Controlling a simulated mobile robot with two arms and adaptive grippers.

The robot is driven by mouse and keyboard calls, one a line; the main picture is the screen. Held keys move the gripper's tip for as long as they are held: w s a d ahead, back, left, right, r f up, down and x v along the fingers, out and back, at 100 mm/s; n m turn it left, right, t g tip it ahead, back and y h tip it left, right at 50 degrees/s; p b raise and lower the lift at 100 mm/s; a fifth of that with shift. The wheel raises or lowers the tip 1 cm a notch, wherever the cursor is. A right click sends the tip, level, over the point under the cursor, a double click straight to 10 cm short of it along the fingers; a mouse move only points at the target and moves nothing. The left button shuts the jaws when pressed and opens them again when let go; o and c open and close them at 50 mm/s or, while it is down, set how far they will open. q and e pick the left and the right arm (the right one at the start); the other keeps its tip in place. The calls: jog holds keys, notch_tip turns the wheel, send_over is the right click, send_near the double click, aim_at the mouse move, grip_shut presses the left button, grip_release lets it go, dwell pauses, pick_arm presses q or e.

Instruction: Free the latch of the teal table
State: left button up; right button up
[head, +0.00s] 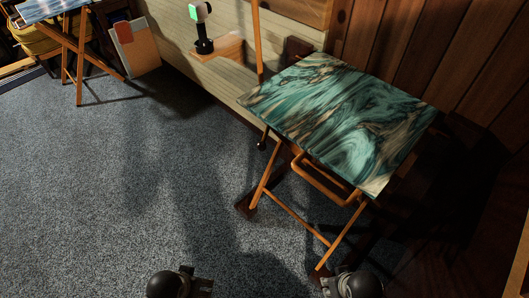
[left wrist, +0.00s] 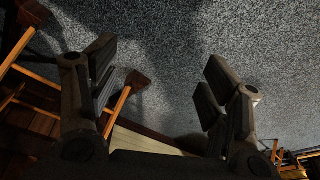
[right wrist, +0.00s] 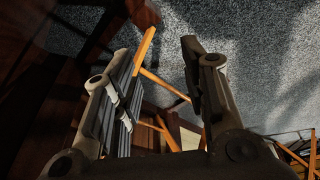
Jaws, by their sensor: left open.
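The teal table (head: 345,120) is a folding table with a marbled teal, black and tan top, standing on crossed orange wooden legs (head: 290,217) at the right. A wooden loop-shaped bar (head: 322,184) hangs under the top's near edge. I cannot make out which part is the latch. My left gripper (head: 198,282) is at the bottom, left of the table, open and empty; its spread fingers show in the left wrist view (left wrist: 160,75). My right gripper (head: 335,287) is at the bottom, nearer the table legs; the right wrist view (right wrist: 160,70) shows it open, with a leg (right wrist: 145,48) beyond its fingers.
Another folding table (head: 75,40) stands at the far left beside a leaning board (head: 135,50). A dark device with a green screen (head: 200,25) stands on a wooden shelf (head: 222,50). Wood-paneled walls close off the right. The grey carpet (head: 130,180) is clear at left and middle.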

pick_arm(q)
jog(key=shift+w+r+b, duration=0.2)
jog(key=shift+r+b, duration=0.15)
pick_arm(e)
jog(key=shift+w+r, duration=0.2)
jog(key=shift+r, duration=0.15)
